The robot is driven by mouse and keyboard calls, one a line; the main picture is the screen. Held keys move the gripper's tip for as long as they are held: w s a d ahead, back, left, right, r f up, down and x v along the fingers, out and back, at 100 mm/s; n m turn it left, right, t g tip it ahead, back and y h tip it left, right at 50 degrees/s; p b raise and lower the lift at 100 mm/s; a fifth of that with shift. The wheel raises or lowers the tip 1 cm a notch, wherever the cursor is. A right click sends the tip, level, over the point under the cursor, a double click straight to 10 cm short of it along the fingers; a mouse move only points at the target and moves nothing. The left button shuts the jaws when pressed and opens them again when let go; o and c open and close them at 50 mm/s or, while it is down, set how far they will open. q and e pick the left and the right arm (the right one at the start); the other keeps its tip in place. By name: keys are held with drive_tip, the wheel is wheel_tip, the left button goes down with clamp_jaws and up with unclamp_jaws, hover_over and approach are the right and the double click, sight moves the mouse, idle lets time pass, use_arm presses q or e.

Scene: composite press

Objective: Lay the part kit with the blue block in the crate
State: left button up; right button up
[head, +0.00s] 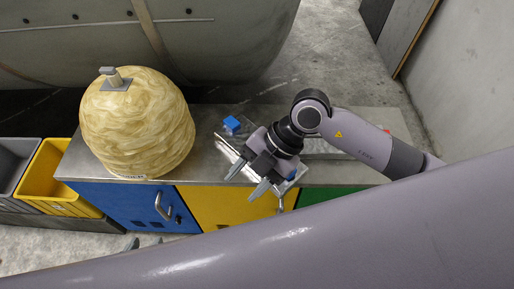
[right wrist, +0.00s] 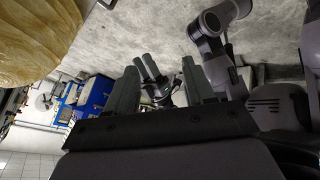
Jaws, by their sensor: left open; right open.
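My right gripper (head: 249,188) is open over the bench's front edge, just below and right of the block, and partly hides the kit area. Its spread fingers also show in the right wrist view (right wrist: 158,85). Two grey tips of my left gripper (head: 145,242) show low at the left, open, mostly hidden behind an arm link. A yellow crate (head: 47,188) and a grey crate (head: 12,165) stand left of the bench.
Blue (head: 125,205), yellow (head: 215,207) and green (head: 325,194) fronts lie below the top. A small blue patch (head: 291,174) shows beside my right gripper.

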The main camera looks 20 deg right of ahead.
drive_tip(key=w+d+m+h, duration=0.1)
drive_tip(key=d+h, duration=0.1)
drive_tip(key=d, duration=0.1)
drive_tip(key=w+d+f+m+h, duration=0.1)
drive_tip(key=w+d+h, duration=0.1)
drive_tip(key=d, duration=0.2)
drive_tip(key=w+d+t+h, duration=0.1)
drive_tip(key=d+h, duration=0.2)
drive_tip(key=d, duration=0.1)
drive_tip(key=shift+w+d+f+m, duration=0.15)
drive_tip(key=shift+w+d+m, duration=0.1)
drive_tip(key=shift+m, duration=0.15)
drive_tip(key=shift+d+f, duration=0.2)
drive_tip(key=shift+d, duration=0.1)
drive_tip(key=f, duration=0.6)
drive_tip(key=shift+w+f, duration=0.25)
drive_tip(key=shift+f, duration=0.1)
clamp_jaws()
